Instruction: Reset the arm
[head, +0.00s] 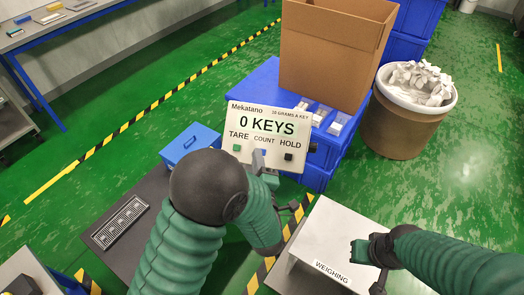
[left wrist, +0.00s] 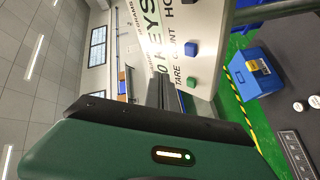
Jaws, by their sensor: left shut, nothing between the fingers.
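My left gripper (head: 258,160) is raised in front of the white display panel (head: 262,108), just below the word COUNT. Its fingers are shut and empty. The panel reads "0 KEYS", with a green button (head: 237,148) under TARE and a black button (head: 288,157) under HOLD. In the left wrist view the panel (left wrist: 215,25) fills the upper middle, close to the fingers (left wrist: 160,92); I cannot tell whether they touch it. My right gripper (head: 370,262) is over the white platform (head: 318,235) labelled WEIGHING; its finger gap is unclear.
A blue box (head: 190,147) and a dark slotted tray (head: 120,222) are on the dark surface at left. Behind the panel, a cardboard box (head: 325,55) sits on blue crates (head: 320,175). A bin of crumpled paper (head: 405,120) stands at right.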

